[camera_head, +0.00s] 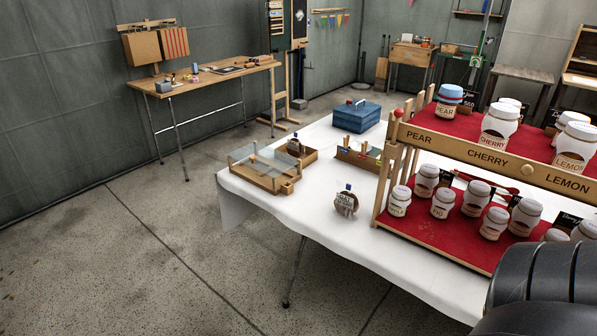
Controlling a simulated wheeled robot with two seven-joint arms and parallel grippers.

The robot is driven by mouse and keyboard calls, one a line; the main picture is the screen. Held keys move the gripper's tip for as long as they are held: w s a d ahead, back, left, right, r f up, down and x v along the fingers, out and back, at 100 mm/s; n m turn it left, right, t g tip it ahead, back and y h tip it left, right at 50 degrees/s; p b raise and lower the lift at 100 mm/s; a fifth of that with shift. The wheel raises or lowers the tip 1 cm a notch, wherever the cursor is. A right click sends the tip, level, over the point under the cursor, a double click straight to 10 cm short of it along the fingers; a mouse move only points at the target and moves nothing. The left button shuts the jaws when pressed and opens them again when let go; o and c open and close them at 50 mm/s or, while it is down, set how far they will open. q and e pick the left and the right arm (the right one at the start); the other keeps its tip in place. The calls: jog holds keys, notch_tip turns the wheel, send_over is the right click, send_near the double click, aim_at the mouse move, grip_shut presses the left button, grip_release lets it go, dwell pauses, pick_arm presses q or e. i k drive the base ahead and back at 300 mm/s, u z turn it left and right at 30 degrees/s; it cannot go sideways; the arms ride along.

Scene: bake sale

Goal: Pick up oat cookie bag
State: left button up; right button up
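A small brown cookie bag (346,203) with a pale label and a dark blue top stands on the white-covered table, left of the red jar stand. Its label is too small to read surely, so I cannot tell if it is the oat cookie bag. A similar dark bag (295,146) is at a small wooden tray (309,157) farther back. Neither of my grippers is in view. A dark rounded part, apparently my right arm, fills the lower right corner.
The white table (300,208) also holds a clear-sided wooden box (256,178), a wooden holder (352,159) and a blue box (356,116). The wooden jar stand (430,225) with red shelves and several jars blocks the right. Concrete floor (130,260) is clear at left.

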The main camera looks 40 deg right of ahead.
aim_at(347, 199)
jog(key=i, duration=1)
jog(key=z, duration=3.05)
